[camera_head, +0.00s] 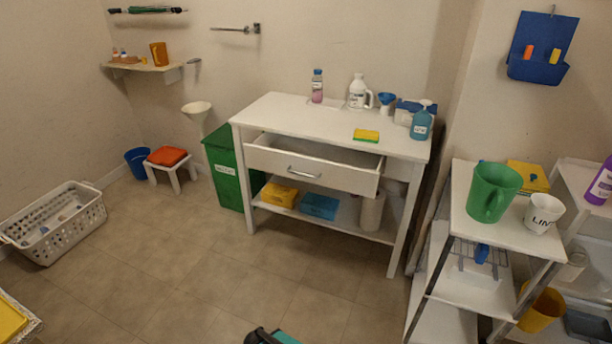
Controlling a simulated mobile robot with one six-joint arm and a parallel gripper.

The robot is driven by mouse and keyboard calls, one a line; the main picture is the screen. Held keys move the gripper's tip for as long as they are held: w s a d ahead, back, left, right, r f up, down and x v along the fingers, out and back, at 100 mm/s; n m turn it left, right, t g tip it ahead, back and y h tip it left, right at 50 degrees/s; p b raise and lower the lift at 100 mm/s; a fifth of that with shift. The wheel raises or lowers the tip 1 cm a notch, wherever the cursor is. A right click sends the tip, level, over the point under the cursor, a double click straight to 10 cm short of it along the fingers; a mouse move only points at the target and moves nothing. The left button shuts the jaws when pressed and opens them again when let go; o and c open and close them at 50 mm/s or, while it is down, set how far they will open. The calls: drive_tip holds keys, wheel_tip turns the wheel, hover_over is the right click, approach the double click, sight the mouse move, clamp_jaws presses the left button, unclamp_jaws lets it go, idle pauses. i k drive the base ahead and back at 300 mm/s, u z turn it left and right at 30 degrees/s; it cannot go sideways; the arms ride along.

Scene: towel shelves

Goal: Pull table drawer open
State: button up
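The white table (285,109) stands against the back wall. Its drawer (268,164) is pulled out toward me, and part of its empty-looking inside shows above the front panel. A metal bar handle (304,173) sits at the middle of the drawer front, with nothing touching it. My gripper is not clearly seen; only a dark and teal part, likely mine, shows at the bottom edge, well apart from the drawer.
Bottles, a blue funnel and a sponge (366,135) stand on the table. A green bin (222,168) is at its left and a shelf rack (452,215) at its right. A laundry basket (55,232) is far left. The floor (215,270) before the table is clear.

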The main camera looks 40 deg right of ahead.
sight(351, 170)
drive_tip(key=i, duration=1)
